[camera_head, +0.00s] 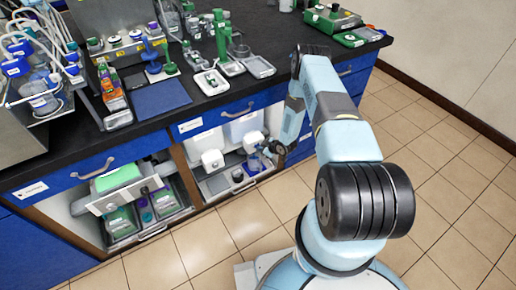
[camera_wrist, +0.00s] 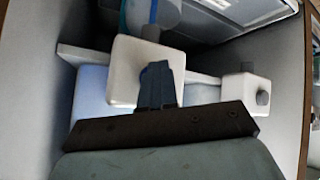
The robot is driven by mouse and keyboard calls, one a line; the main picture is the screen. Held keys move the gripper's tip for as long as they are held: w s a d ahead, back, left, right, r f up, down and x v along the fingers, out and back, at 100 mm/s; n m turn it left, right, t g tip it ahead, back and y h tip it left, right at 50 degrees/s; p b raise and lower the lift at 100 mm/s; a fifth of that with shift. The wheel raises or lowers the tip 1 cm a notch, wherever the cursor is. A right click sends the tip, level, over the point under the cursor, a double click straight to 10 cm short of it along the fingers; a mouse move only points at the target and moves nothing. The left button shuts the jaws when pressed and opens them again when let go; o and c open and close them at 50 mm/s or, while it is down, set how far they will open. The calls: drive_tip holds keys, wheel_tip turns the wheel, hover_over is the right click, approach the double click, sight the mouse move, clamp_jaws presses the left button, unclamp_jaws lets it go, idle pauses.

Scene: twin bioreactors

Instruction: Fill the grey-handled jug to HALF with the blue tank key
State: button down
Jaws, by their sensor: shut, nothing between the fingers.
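My gripper (camera_wrist: 157,72) is shut and empty; its dark blue-grey fingers are in front of a near white block (camera_wrist: 125,60) in the wrist view. I cannot tell if they touch it. In the head view, my gripper (camera_head: 268,149) is at the open cupboard, beside the right white block (camera_head: 252,139). A left white block (camera_head: 212,159) is across from it. A round blue vessel with a grey upright strip (camera_wrist: 137,14), possibly the jug, is partly hidden beyond the near block. A small dark vessel (camera_head: 237,174) stands low in the cupboard. Which key is blue is unclear.
A smaller white block (camera_wrist: 240,86) with grey knobs is at the right in the wrist view. Cupboard walls are close on both sides. The tiled floor (camera_head: 200,238) in front is clear.

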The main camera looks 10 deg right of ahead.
drive_tip(key=shift+s, duration=0.1)
idle(0.3)
drive_tip(key=shift+s+d, duration=0.3)
drive_tip(key=shift+s, duration=0.45)
drive_tip(key=shift+s, duration=0.1)
drive_tip(key=s, duration=0.1)
drive_tip(key=s+d, duration=0.1)
drive_tip(key=s, duration=0.2)
drive_tip(key=shift+s+d, duration=0.25)
drive_tip(key=shift+s, duration=0.05)
idle(0.5)
